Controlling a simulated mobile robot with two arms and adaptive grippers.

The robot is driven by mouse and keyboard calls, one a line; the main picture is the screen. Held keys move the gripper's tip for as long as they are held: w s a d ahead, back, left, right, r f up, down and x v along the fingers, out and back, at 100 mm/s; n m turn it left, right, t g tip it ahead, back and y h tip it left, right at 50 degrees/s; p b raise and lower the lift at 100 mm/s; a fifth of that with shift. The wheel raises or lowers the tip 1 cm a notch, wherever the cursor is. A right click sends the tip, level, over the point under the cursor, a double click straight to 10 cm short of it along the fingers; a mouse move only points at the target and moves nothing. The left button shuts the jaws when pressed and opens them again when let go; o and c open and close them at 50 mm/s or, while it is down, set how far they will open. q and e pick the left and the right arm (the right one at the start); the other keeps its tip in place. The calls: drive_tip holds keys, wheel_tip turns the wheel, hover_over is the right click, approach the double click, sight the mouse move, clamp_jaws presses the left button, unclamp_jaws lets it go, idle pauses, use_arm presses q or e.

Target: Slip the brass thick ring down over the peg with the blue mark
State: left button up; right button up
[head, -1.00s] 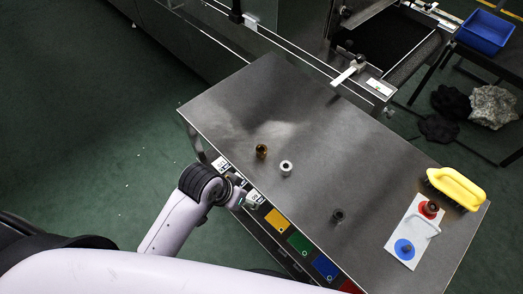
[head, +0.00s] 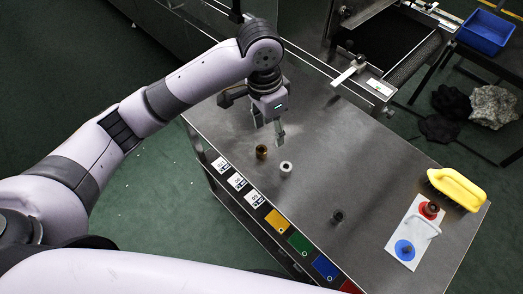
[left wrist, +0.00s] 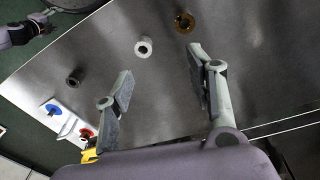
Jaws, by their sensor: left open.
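The brass thick ring (head: 262,152) stands on the metal table, left of a white ring (head: 286,166). It also shows near the top of the left wrist view (left wrist: 184,22). A white board (head: 395,262) at the table's right end bears a blue mark (head: 404,250) with a short dark peg, and a red mark (head: 430,208) with a brownish piece on it. My left gripper (head: 270,128) is open and empty, above the table just behind the brass ring. In the left wrist view its fingers (left wrist: 158,75) are spread apart.
A dark ring (head: 338,216) stands between the white ring and the board. A yellow handle (head: 456,188) lies behind the board, and a light handle arches beside the blue mark. Coloured labels line the front edge. The table's middle is largely clear.

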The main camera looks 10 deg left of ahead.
use_arm(q)
wheel_tip(320, 180, up, 4)
drive_tip(key=w+a+y, duration=0.1)
drive_tip(key=w+a, duration=0.1)
drive_tip(key=a, duration=0.1)
hover_over(261, 147)
drive_tip(key=s, duration=0.1)
wheel_tip(261, 147, down, 11)
drive_tip(key=shift+w+d+f+p, duration=0.1)
drive_tip(key=shift+f+p, duration=0.2)
drive_tip(key=shift+f, duration=1.3)
drive_tip(key=shift+d+f+p, duration=0.1)
drive_tip(key=shift+f+p, duration=0.15)
drive_tip(key=shift+f, duration=1.3)
clamp_jaws()
